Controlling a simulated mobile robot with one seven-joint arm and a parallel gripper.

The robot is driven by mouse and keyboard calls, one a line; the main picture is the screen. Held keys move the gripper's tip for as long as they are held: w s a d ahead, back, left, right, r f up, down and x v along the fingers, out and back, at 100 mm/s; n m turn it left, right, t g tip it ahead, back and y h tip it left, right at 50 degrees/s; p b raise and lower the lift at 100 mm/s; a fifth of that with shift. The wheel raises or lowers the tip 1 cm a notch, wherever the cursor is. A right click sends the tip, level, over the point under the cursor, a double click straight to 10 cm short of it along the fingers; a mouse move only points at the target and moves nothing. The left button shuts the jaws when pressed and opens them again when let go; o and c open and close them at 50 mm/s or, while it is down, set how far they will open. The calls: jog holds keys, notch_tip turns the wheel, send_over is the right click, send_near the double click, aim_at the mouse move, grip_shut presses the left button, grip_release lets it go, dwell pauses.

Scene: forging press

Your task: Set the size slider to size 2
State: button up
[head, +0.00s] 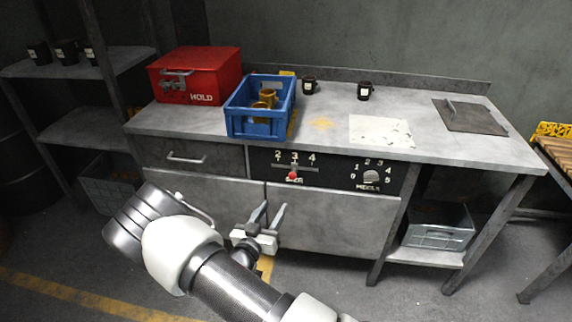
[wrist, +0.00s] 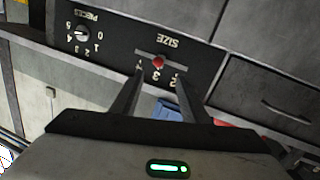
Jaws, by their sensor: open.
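The size slider is a red knob (head: 292,176) on a horizontal slot in a black panel (head: 330,172) on the bench front. The marks 2, 3 and 4 run left to right above it, and the knob stands under 3. In the wrist view the panel is upside down and the red knob (wrist: 158,62) shows just beyond the gap between the fingertips. My gripper (head: 273,206) is open and empty, in front of the bench and below the knob in the head view. It appears apart from the knob. The wrist view shows both fingers (wrist: 160,78) spread.
The pieces dial (head: 371,177) is on the same panel, to the right. A drawer (head: 190,158) is to the left. The space before the panel looks clear.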

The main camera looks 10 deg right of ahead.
aim_at(291, 178)
jog(key=shift+t, duration=0.3)
jog(key=b+x, duration=0.1)
jog(key=x, duration=1.6)
jog(key=shift+d+r+b, duration=0.15)
jog(key=shift+d+b, duration=0.15)
jog(key=shift+b, duration=0.1)
grip_shut()
